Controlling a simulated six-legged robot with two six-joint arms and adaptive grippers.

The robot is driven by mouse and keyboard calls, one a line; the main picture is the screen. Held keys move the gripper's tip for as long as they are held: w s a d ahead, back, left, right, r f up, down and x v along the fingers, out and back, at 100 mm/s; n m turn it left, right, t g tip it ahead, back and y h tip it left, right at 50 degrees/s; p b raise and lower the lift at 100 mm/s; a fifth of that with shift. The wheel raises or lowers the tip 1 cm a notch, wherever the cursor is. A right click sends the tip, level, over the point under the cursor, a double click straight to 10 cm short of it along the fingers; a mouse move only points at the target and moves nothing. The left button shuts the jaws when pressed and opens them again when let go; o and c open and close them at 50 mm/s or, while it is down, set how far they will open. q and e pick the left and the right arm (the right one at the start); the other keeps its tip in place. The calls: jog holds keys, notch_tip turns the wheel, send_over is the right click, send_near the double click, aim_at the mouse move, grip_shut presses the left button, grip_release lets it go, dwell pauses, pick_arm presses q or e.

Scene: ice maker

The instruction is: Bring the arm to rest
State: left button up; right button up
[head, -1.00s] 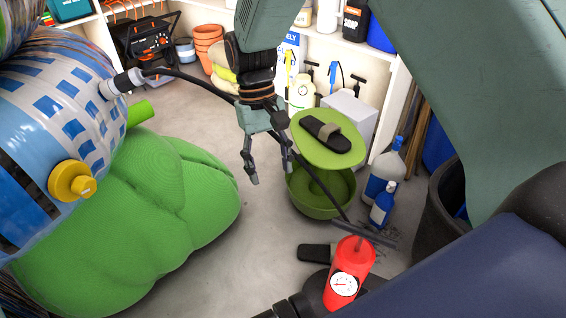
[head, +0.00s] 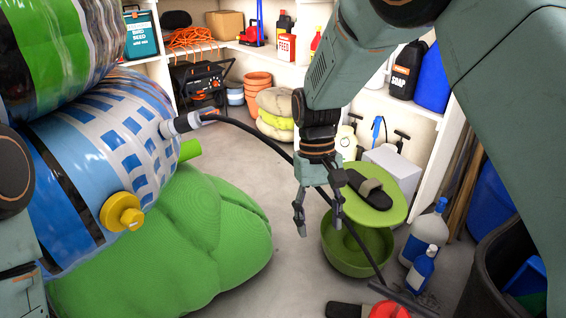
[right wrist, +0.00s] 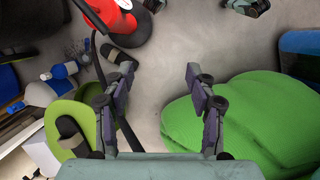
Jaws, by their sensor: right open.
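My right gripper (head: 319,225) hangs from the green-grey right arm (head: 340,65), fingers pointing down, in the middle of the head view. Its two fingers are apart, with nothing held between them. It appears in front of the green tub and a black hose (head: 268,146). In the right wrist view, the open fingers (right wrist: 158,68) have bare floor between them, and the hose passes near the left finger. Contact with the hose cannot be told. Part of my left arm (head: 14,175) shows at the left edge of the head view; its gripper is out of sight.
A large green sack (head: 200,240) and blue wrapped roll (head: 95,150) fill the left. Grey floor (head: 285,285) is clear between.

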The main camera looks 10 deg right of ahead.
jog(key=w+d+f+t, duration=0.1)
jog(key=w+f+t, duration=0.3)
jog(key=w, duration=0.1)
jog(key=s+d+f+t+p, duration=0.2)
jog(key=s+d+f+p, duration=0.1)
jog(key=s+f, duration=0.3)
jog(key=s+f+g+p, duration=0.1)
jog(key=s+p, duration=0.6)
jog(key=s, duration=2)
jog(key=shift+d+f+g, duration=0.3)
jog(key=shift+d+g, duration=0.15)
jog(key=shift+g, duration=0.35)
jog(key=shift+s+d+m, duration=0.1)
jog(key=shift+s+m, duration=0.1)
jog(key=shift+m, duration=0.1)
